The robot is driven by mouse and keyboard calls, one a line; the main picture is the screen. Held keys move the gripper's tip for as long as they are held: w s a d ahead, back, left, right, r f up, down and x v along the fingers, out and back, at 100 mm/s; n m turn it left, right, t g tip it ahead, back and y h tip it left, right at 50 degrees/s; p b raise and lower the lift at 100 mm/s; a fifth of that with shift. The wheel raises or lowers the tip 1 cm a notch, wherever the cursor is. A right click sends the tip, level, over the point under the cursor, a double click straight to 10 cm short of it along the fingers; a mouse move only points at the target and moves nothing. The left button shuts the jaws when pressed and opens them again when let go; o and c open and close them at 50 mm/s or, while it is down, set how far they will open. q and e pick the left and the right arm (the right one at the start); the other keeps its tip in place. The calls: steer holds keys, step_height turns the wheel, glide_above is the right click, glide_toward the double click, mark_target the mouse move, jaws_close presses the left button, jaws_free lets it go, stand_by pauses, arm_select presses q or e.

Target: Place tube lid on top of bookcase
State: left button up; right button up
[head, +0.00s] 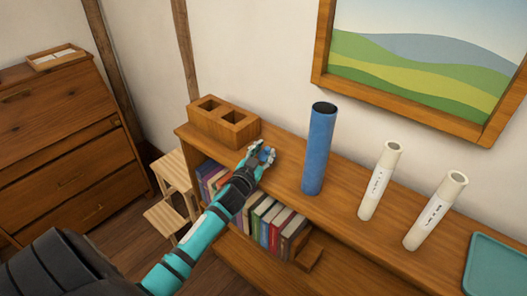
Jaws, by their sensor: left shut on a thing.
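My left gripper (265,154) reaches in over the front edge of the bookcase (290,178). It is shut on a small blue piece (267,150), which looks like the tube lid and is mostly hidden by the fingers. The gripper is low at the bookcase top, just right of the wooden block; I cannot tell whether the lid touches the surface. A tall blue tube (318,150) stands upright on the top to the right of the gripper, with a dark open upper end. My right gripper is not in view.
A wooden block with two square holes (224,122) stands left on the top. Two white labelled tubes (379,183) (436,212) and a teal tray (497,266) are to the right. Books (268,222) fill the shelf below. A stool (168,190) and dresser (65,140) stand left.

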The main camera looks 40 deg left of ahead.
arm_select(q)
steer(key=shift+f, duration=0.1)
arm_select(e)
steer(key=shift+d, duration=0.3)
arm_select(q)
steer(key=shift+f+b, duration=0.5)
steer(key=shift+f, duration=0.1)
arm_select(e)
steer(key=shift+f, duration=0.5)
arm_select(q)
steer(key=o, duration=0.9)
steer(key=shift+o, duration=0.7)
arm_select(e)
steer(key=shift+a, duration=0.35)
arm_select(q)
steer(key=shift+r, duration=0.15)
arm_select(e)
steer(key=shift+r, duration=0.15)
arm_select(q)
steer(key=shift+s+r+p, duration=0.1)
steer(key=shift+r+p, duration=0.5)
steer(key=shift+p, duration=0.05)
steer(key=s+d+b, duration=0.2)
steer(key=s, duration=0.9)
steer(key=shift+s+d+r, duration=0.15)
steer(key=shift+s, duration=0.15)
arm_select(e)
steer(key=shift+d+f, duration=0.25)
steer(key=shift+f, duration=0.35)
